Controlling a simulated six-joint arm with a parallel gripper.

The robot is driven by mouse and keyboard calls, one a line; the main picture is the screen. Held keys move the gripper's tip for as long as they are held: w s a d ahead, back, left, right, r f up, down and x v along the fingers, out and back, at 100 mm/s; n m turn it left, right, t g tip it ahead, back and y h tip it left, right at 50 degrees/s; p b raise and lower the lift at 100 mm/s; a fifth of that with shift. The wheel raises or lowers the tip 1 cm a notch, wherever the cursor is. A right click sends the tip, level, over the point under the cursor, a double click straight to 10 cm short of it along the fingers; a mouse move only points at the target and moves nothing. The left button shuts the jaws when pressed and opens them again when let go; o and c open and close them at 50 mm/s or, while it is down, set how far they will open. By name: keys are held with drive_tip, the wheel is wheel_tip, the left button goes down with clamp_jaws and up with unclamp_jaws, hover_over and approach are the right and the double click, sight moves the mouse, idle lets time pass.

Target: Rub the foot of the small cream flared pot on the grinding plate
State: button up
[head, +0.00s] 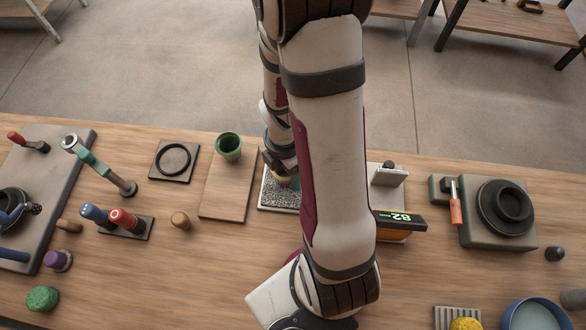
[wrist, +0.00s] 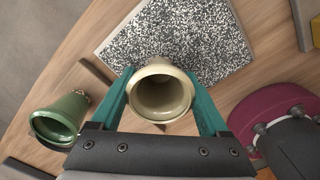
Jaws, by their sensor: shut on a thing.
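The small cream flared pot (wrist: 161,94) is between the teal fingers of my gripper (wrist: 160,76) in the wrist view, its open mouth facing the camera. My gripper is shut on it. The grinding plate (wrist: 180,40) is a speckled black-and-white slab just beyond the pot. In the head view the plate (head: 281,200) is partly covered by my arm, and a sliver of the cream pot (head: 288,182) shows over it. The pot's foot is hidden, so I cannot tell whether it touches the plate.
A green pot (head: 229,146) stands at the far end of a wooden board (head: 224,195) left of the plate. A black ring on a tile (head: 156,168) lies further left. A display reading 82 (head: 402,221) and a banding wheel (head: 500,238) are to the right.

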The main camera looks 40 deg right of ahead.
drive_tip(key=shift+s+d, duration=2.1)
drive_tip(key=shift+w+a+f, duration=0.1)
drive_tip(key=shift+w+a, duration=2)
drive_tip(key=shift+s+d, duration=2.1)
drive_tip(key=shift+s, duration=0.05)
wheel_tip(320, 180, up, 7)
